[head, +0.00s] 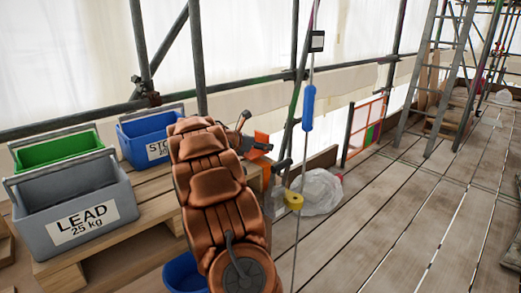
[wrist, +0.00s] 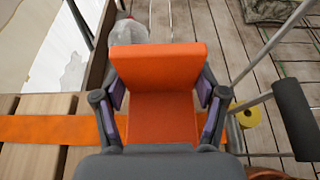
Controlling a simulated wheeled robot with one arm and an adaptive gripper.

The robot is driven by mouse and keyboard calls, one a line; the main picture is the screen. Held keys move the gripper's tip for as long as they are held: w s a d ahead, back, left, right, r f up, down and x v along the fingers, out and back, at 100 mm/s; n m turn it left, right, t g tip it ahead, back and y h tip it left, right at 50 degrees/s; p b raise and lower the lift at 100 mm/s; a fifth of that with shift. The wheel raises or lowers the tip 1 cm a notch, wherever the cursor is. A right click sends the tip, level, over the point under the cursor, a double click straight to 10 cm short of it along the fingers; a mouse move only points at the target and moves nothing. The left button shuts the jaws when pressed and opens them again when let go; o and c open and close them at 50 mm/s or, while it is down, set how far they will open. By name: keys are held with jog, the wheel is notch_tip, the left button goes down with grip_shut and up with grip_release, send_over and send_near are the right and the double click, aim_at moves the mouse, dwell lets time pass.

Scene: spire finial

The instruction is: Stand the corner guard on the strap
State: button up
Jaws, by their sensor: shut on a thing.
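The corner guard is an orange, L-shaped piece (wrist: 158,68), held between the fingers of my gripper (wrist: 160,103). My gripper is shut on its two sides. In the head view the guard (head: 262,139) shows small beyond my arm, partly hidden by my gripper (head: 254,149). The strap (wrist: 35,130) is a flat orange band lying across wooden boards at the left of the wrist view. It runs in behind the guard, where guard and gripper hide it. I cannot tell whether the guard touches the strap.
Grey LEAD (head: 75,205), green (head: 58,149) and blue (head: 148,133) crates stand on pallets at left. A yellow roll (head: 293,200) and a clear plastic bag (head: 318,190) are near the pallet's right end. A blue-handled line (head: 308,108) hangs nearby. Plank floor (head: 400,220) at right is largely clear.

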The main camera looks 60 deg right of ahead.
jog(key=shift+f, duration=0.85)
jog(key=shift+f, duration=0.1)
jog(key=o, duration=1.1)
jog(key=shift+o, duration=0.2)
jog(key=shift+w+a+r, duration=0.15)
jog(key=shift+a+r, duration=0.1)
jog(key=shift+a, duration=0.05)
jog(key=v, duration=1)
jog(key=shift+a+r, duration=0.1)
jog(key=shift+a, duration=0.2)
jog(key=shift+a+r, duration=0.1)
jog(key=shift+a, duration=0.2)
